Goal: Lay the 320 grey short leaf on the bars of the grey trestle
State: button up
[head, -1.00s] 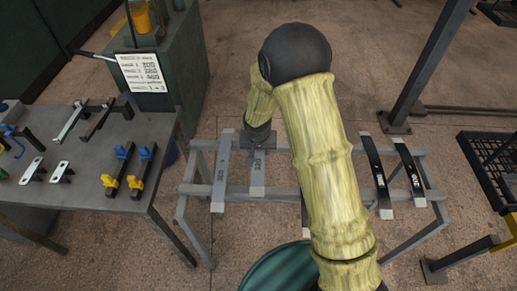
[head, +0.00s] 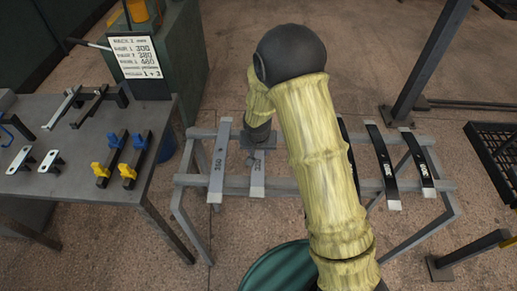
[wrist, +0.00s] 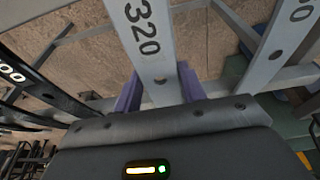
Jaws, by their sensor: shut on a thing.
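The 320 grey short leaf (wrist: 148,45) is between my gripper's purple fingers (wrist: 160,86) in the wrist view, its number facing up. In the head view this leaf (head: 258,180) runs from under my gripper (head: 257,146) towards the front bar of the grey trestle (head: 290,187). My gripper is shut on the leaf's end near the rear bar. The leaf lies across or just above both bars; I cannot tell whether it touches them. My arm hides the middle of the trestle.
Another grey leaf (head: 219,165) lies across the bars to the left. Black leaves (head: 383,165) lie on the right part. A grey table (head: 75,200) with clamps and small parts stands left, a sign (head: 140,57) behind it. A green drum (head: 275,270) stands in front.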

jog(key=shift+f, duration=0.1)
jog(key=o, duration=1.3)
jog(key=shift+f, duration=0.1)
jog(key=v, duration=1.7)
jog(key=shift+r, duration=0.3)
jog(key=shift+s, duration=0.1)
